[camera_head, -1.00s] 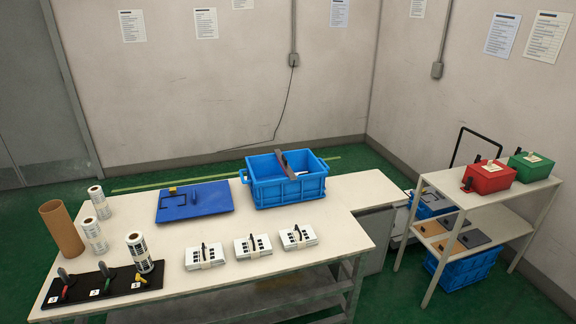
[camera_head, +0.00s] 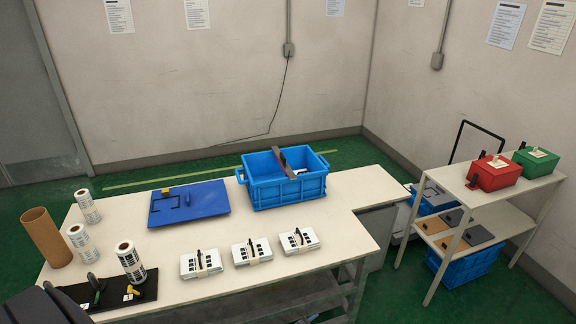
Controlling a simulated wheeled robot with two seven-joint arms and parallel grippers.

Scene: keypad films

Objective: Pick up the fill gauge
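A narrow dark grey bar (camera_head: 283,162) lies tilted across the blue crate (camera_head: 290,191) on the table; it looks like the fill gauge, but I cannot read any marking on it. Its near end rests at the crate's front side, and something white shows inside the crate. A dark rounded part of my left arm enters at the bottom left corner, far from the bar. Neither gripper's fingers show.
On the white table (camera_head: 345,195) are a blue board (camera_head: 215,205), several label rolls, a cardboard tube (camera_head: 46,237), a black tool strip (camera_head: 145,292) and white bundles (camera_head: 252,251). A shelf (camera_head: 455,184) at right holds red (camera_head: 492,175) and green (camera_head: 536,163) boxes.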

